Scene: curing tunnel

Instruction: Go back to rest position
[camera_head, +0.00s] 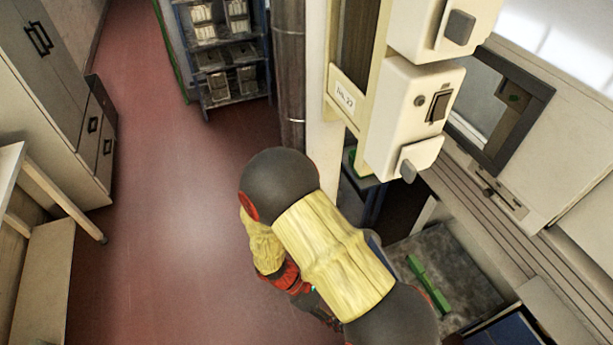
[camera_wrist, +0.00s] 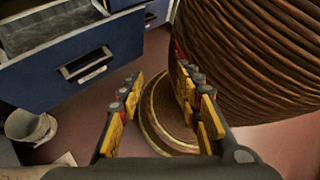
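My gripper (camera_wrist: 160,82) shows in the wrist view with its two yellow-padded fingers apart. I see nothing held between them. A large brown ribbed round body fills the upper right of the wrist view, close to the right finger; I cannot tell whether they touch. Its round base shows on the floor beyond the fingers. In the head view my arm, in yellow sleeves with black joints, is folded low in front of me.
A blue drawer (camera_wrist: 75,68) stands open at the wrist view's upper left, above a pale bucket (camera_wrist: 30,128). In the head view, a green piece (camera_head: 428,284) lies on a grey surface (camera_head: 468,268). White control boxes (camera_head: 405,115) stand nearby. Red floor (camera_head: 170,240) is clear at left.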

